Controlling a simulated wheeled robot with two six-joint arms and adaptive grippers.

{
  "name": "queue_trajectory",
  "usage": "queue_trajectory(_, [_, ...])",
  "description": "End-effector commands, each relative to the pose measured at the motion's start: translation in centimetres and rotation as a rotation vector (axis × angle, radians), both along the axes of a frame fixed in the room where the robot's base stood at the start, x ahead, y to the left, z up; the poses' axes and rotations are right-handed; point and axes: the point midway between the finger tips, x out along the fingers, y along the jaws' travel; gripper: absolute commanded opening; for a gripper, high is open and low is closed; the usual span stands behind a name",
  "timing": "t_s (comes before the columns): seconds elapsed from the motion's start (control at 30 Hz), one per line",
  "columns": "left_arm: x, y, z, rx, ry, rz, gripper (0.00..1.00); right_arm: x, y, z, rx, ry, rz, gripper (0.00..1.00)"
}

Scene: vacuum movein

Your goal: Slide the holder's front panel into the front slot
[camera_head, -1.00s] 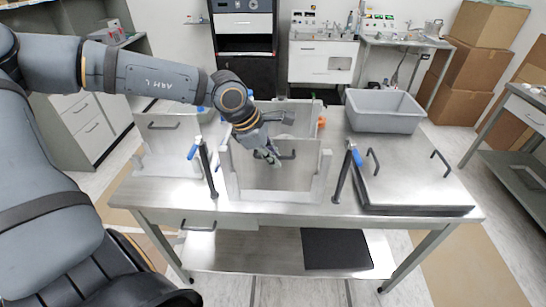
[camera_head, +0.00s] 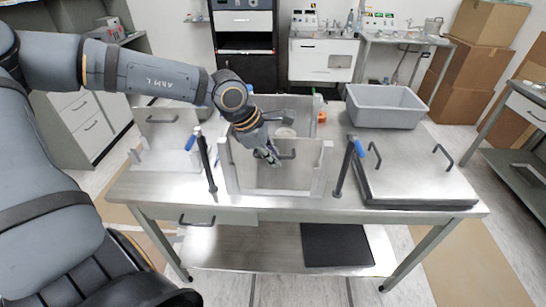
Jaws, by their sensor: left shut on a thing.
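The grey holder (camera_head: 325,170) stands on the steel table, with an upright on each side of its front. The front panel (camera_head: 262,174) is a grey sheet with a dark bar handle (camera_head: 290,155) near its top. It stands upright between the front uprights; I cannot tell how deep it sits in the front slot. My left gripper (camera_head: 274,160) comes over the holder from the left and is shut at the left end of the handle, its fingers partly hiding the panel's top. My right gripper is out of view.
Clamp posts with blue levers stand left (camera_head: 207,165) and right (camera_head: 345,168) of the holder. A steel lid with two handles (camera_head: 415,175) lies at the right, a grey bin (camera_head: 385,108) behind it. Another handled panel (camera_head: 165,135) stands at the left.

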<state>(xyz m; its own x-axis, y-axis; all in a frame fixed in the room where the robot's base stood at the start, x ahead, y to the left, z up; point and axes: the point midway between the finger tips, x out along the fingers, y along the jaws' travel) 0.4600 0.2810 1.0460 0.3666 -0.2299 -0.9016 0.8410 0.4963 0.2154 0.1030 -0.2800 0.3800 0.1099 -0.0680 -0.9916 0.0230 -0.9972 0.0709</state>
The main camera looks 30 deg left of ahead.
Motion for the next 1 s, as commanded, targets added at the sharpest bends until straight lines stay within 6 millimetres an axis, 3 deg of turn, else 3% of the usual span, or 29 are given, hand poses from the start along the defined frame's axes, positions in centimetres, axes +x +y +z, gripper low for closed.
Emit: queue_trajectory(1.0, [0.9, 0.7, -1.1, 0.006, -0.017, 0.006, 0.0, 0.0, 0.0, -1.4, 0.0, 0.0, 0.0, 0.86])
